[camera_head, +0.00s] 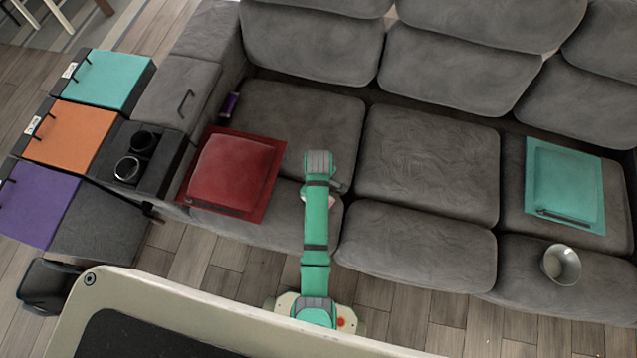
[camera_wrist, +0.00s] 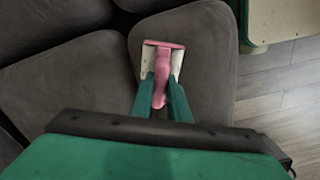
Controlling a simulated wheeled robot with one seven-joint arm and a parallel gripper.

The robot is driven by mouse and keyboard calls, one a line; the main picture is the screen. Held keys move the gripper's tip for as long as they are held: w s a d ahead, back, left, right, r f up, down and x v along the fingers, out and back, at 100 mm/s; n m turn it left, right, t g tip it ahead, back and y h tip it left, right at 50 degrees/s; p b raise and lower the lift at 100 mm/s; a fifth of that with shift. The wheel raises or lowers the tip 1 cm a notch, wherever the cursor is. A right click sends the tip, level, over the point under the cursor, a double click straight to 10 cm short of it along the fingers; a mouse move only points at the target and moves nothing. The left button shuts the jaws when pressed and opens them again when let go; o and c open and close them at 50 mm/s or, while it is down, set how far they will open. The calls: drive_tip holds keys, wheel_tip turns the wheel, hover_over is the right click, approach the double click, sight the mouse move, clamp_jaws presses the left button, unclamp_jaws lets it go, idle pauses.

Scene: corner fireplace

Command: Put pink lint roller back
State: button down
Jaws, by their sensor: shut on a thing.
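The pink lint roller (camera_wrist: 161,72) is pink with white parts. In the wrist view it lies between the two green fingers of my gripper (camera_wrist: 162,90), which is shut on it. Behind it is a grey sofa cushion; I cannot tell whether the roller touches it. In the head view my arm reaches over the left part of the sofa (camera_head: 430,160). It hides most of the roller, and only a small pale pink patch (camera_head: 331,199) shows beside the arm.
A red cushion (camera_head: 231,170) lies left of my arm, and a teal cushion (camera_head: 566,180) lies far right near a metal cup (camera_head: 561,264). A console with cup holders (camera_head: 140,156) and teal, orange and purple lidded boxes (camera_head: 70,135) stand at left. The middle seats are clear.

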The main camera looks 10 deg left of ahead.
drive_tip(key=c, duration=1.7)
unclamp_jaws()
drive_tip(key=shift+f, duration=0.1)
wheel_tip(320, 180, up, 12)
drive_tip(key=s+d+f+m+t+y, duration=0.1)
drive_tip(key=s+d+f+m+t, duration=0.25)
drive_tip(key=s+m+t, duration=0.55)
drive_tip(key=s+d+r+m+t, duration=0.1)
drive_tip(key=s+d+r+t, duration=0.1)
drive_tip(key=s+r, duration=0.3)
drive_tip(key=s+d+r+m+t, duration=0.2)
drive_tip(key=s+r, duration=0.3)
drive_tip(key=r, duration=0.4)
drive_tip(key=s+d+r+m+t+h, duration=0.1)
drive_tip(key=s+r+t, duration=0.1)
drive_tip(key=s+r, duration=0.3)
drive_tip(key=shift+d+r+m, duration=0.15)
drive_tip(key=shift+d+r, duration=0.05)
drive_tip(key=shift+r, duration=0.6)
drive_tip(key=shift+d+r+m, duration=0.15)
drive_tip(key=shift+d+r, duration=0.05)
drive_tip(key=shift+r, duration=0.6)
